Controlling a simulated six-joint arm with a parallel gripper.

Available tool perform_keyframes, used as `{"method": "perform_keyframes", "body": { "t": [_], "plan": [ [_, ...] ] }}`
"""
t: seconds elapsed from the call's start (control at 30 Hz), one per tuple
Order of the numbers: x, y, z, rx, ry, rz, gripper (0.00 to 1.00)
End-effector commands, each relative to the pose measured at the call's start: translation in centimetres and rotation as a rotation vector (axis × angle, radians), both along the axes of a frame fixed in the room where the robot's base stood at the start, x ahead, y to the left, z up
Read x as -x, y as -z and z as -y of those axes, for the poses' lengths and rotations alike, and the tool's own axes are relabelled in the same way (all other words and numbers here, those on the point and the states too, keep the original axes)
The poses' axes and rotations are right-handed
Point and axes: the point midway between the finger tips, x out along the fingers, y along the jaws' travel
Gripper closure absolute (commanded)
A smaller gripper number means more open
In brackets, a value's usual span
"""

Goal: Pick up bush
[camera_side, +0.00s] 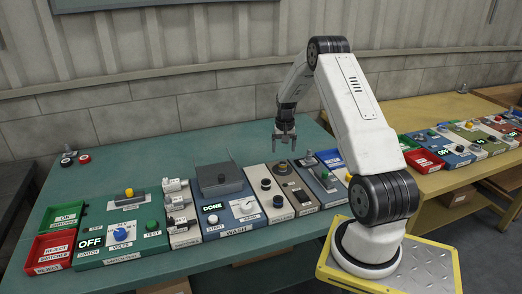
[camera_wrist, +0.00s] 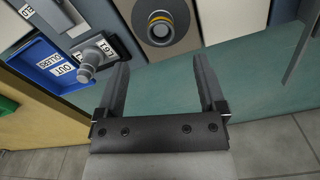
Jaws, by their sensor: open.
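My gripper (camera_side: 284,135) hangs above the row of panels on the green table, fingers pointing down. It also shows in the wrist view (camera_wrist: 163,78), its two fingers apart with nothing between them. No part is labelled bush in the frames. Dark round parts (camera_side: 266,183) also stand on a beige panel in the side view. I cannot tell for sure which is the bush.
A blue tray (camera_wrist: 54,68) and a grey knob (camera_wrist: 88,68) are left of the beige panel in the wrist view. In the side view, a grey box (camera_side: 220,180) stands on the wash panel. Red and green trays are at far left.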

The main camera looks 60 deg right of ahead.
Motion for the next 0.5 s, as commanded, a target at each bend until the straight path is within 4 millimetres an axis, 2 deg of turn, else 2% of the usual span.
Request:
{"method": "perform_keyframes", "body": {
  "t": [0.23,0.5],
  "plan": [
    [0.0,2.0,-0.1,-0.001,-0.001,0.0,0.11],
    [0.0,2.4,-0.1,0.0,-0.002,0.0,0.11]
  ]
}}
